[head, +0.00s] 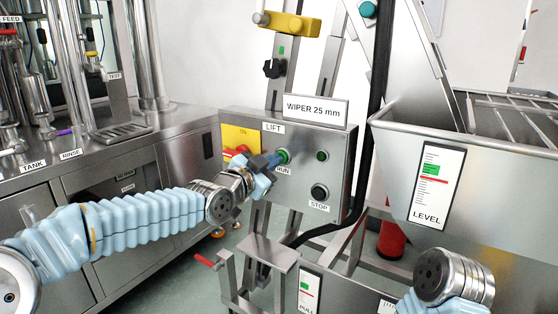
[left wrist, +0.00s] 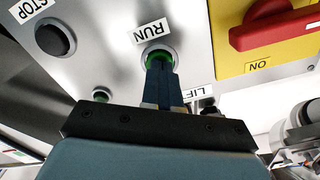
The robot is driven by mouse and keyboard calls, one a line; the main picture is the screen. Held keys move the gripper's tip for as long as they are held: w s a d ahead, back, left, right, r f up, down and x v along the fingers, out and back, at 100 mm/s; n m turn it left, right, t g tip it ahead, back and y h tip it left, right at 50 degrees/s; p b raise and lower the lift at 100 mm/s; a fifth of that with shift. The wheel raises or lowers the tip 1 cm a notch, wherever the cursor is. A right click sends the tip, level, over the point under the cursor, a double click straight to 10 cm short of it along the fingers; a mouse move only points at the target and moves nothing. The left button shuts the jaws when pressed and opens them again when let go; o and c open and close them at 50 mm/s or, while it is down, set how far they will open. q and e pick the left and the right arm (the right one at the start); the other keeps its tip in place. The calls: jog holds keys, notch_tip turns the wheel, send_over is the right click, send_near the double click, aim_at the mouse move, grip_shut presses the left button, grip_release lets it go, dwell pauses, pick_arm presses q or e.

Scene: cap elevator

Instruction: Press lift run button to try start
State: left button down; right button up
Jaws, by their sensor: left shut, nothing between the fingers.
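The steel lift control box (head: 336,165) stands in the middle of the head view, labelled LIFT. Its green RUN button (head: 284,156) is at the left of its face and partly hidden by my left gripper (head: 276,160). In the left wrist view the green RUN button (left wrist: 159,52) sits in a metal ring, upside down. My left gripper (left wrist: 160,66) is shut and empty, its fingertips right at the button and covering part of it. I cannot tell for certain whether they touch or press it. My right gripper is out of view.
A black STOP button (head: 319,192) and a small green lamp (head: 322,156) are on the same face. A red switch on a yellow plate (left wrist: 265,35) is beside RUN. A steel hopper (head: 390,140) stands at right, a steel bench (head: 150,130) at left.

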pick_arm(q)
jog(key=shift+b+v, duration=0.9)
jog(key=shift+v, duration=1.55)
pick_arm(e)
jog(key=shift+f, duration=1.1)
pick_arm(q)
jog(key=s+a+f+n+g+y+p, duration=0.1)
jog(key=s+a+f+n+g, duration=0.15)
jog(key=f, duration=0.95)
jog(key=s+a+f+n+g+y, duration=0.1)
jog(key=f+n+g+y, duration=0.15)
jog(key=f, duration=1.05)
jog(key=s+a+f+n+g+y+p, duration=0.1)
jog(key=s+f+n+g, duration=0.15)
jog(key=f, duration=0.95)
jog(key=s+a+f+n+g+y, duration=0.1)
jog(key=s+a+f+n+g, duration=0.2)
jog(key=s+f, duration=0.6)
jog(key=s+a+f+n+g+y+p, duration=0.1)
jog(key=s+a+f+n+g, duration=0.2)
jog(key=s+f, duration=0.7)
jog(key=s+n, duration=0.1)
jog(key=s, duration=0.4)
jog(key=shift+a+f, duration=0.15)
jog(key=shift+f, duration=0.1)
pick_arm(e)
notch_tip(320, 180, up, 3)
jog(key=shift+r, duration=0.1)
